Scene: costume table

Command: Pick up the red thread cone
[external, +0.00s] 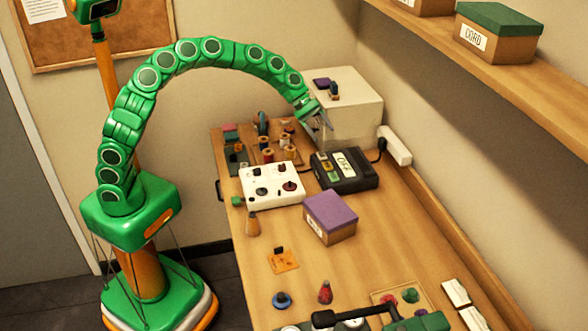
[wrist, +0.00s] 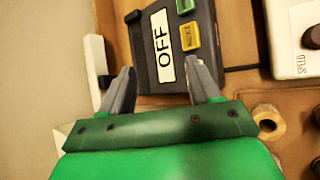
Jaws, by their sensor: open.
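The red thread cone (external: 325,292) stands upright on the near part of the table in the external view, between a blue round piece and a wooden board. It does not show in the wrist view. My gripper (external: 321,121) is at the far end of the table, above the area by the black OFF box and the large white box, well away from the red cone. In the wrist view my gripper (wrist: 163,72) is open with nothing between its fingers, pointing toward the black box (wrist: 165,100) with the OFF label.
The black box (external: 344,171), a white panel (external: 271,187), a purple-lidded box (external: 330,218) and an orange cone (external: 252,223) stand on the table. A large white box (external: 345,112) is at the back. A wall shelf (external: 500,75) overhangs the right side. A green-and-black device (external: 420,323) is at the near edge.

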